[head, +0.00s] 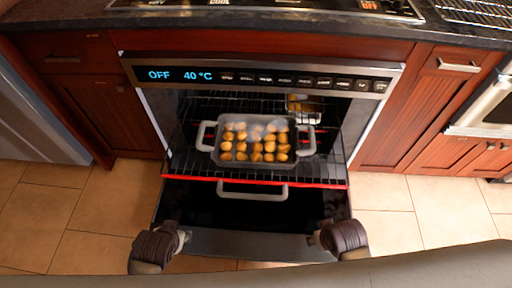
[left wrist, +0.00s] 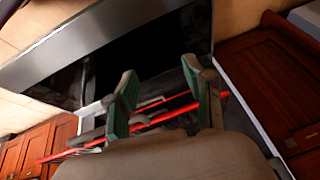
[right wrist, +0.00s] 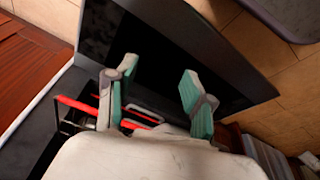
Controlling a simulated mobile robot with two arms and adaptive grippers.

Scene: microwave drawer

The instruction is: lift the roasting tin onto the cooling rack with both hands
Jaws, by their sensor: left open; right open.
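The grey roasting tin (head: 216,150) sits on the oven's wire shelf in the head view, filled with several rows of golden potatoes (head: 254,141). It has a loop handle on its left and right ends. The wire cooling rack (head: 474,12) lies on the counter at the far upper right, partly cut off. My left gripper (head: 182,239) is open and empty by the left front corner of the lowered oven door. My right gripper (head: 316,239) is open and empty by its right front corner. Both are nearer than the tin and apart from it. Green finger pads show in both wrist views.
The oven door (head: 262,243) is folded down, with a bar handle (head: 252,190) showing over it. A red strip (head: 256,183) edges the shelf. A smaller container (head: 303,108) stands behind the tin. The control panel (head: 262,77) reads "OFF 40 °C". A grey edge (head: 440,265) crosses the lower right.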

